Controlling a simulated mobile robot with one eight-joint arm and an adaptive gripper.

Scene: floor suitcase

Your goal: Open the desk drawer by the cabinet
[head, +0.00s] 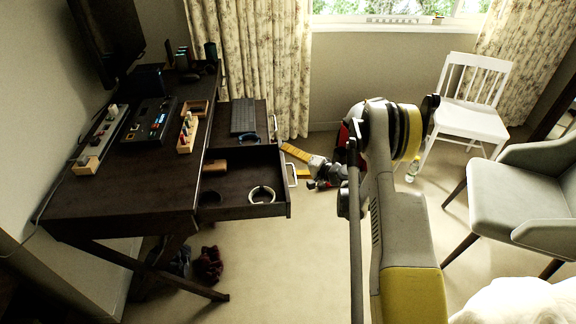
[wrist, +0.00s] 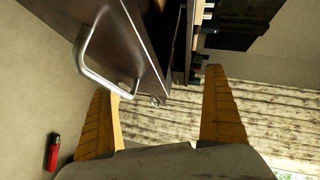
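The dark wooden desk (head: 150,180) stands at the left in the head view. Its near drawer (head: 240,180) is pulled well out, with a metal handle (head: 293,176) on its front. The farther drawer (head: 225,115) is also out. My gripper (head: 291,160) is beside the near drawer's front, its yellow fingers apart and empty. In the wrist view, a metal handle (wrist: 90,62) on a dark drawer front is at upper left. It overlaps the tip of the left finger; contact cannot be told. My gripper (wrist: 160,82) is open there.
The near drawer holds a pale ring (head: 261,193) and a brown block (head: 215,166). A keyboard (head: 243,117) lies in the farther drawer. A white chair (head: 470,118) and a grey armchair (head: 530,190) stand right. A red lighter (wrist: 53,150) lies on the floor. Carpet before the desk is mostly clear.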

